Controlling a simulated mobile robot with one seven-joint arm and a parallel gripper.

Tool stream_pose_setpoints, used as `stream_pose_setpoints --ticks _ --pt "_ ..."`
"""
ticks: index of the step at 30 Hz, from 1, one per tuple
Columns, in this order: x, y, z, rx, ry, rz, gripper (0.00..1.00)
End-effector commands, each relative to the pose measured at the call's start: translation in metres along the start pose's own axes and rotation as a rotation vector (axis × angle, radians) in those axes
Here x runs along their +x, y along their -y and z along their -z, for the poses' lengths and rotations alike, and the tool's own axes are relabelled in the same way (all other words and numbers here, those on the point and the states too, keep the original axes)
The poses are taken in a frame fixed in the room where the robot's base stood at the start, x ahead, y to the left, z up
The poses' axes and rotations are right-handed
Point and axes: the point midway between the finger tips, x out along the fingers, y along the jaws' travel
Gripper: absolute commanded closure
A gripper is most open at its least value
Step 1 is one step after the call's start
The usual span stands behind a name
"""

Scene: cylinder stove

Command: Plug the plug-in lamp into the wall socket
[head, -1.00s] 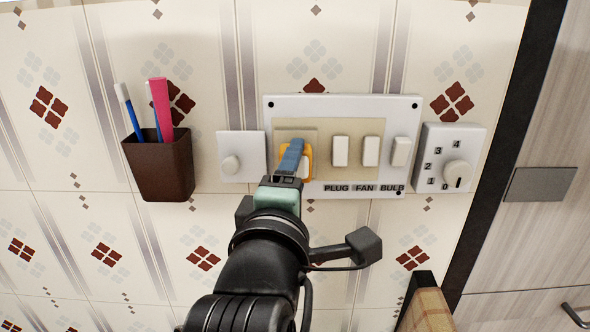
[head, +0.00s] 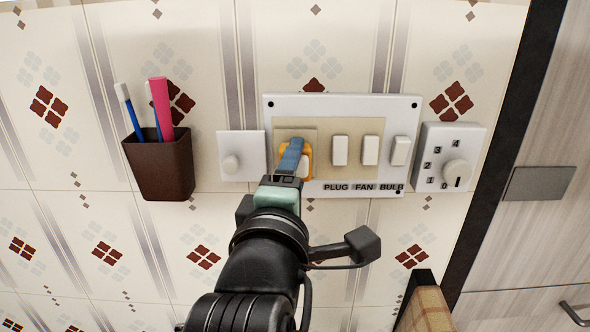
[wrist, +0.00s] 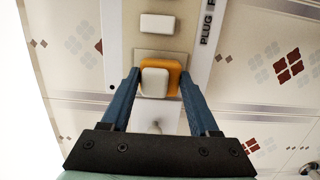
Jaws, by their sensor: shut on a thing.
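The plug-in lamp is a small block with an orange body and a white front; it shows at the switchboard's left part (head: 308,162) and in the wrist view (wrist: 155,82). My gripper (head: 293,147) is shut on the lamp, with one blue finger on each side of it in the wrist view (wrist: 158,80). The wall socket (head: 296,132) is the cream square at the left of the switchboard. The lamp is in front of it and hides its lower part and holes. I cannot tell whether the lamp's prongs are in the socket or touching it.
The white switchboard (head: 340,102) has several rocker switches right of the socket. A knob plate (head: 240,145) is on its left and a numbered dial (head: 455,150) on its right. A brown toothbrush cup (head: 160,170) hangs further left. Tiled wall surrounds them.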

Motion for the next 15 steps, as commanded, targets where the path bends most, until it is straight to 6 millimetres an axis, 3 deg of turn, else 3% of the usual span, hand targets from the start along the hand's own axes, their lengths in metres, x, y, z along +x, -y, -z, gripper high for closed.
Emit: stream_pose_setpoints --ticks 14,15 --pt "0.0095 -0.001 0.0014 0.0 0.0 -0.002 0.87" --pt "0.0099 -0.0009 0.0015 0.0 0.0 -0.002 0.37"
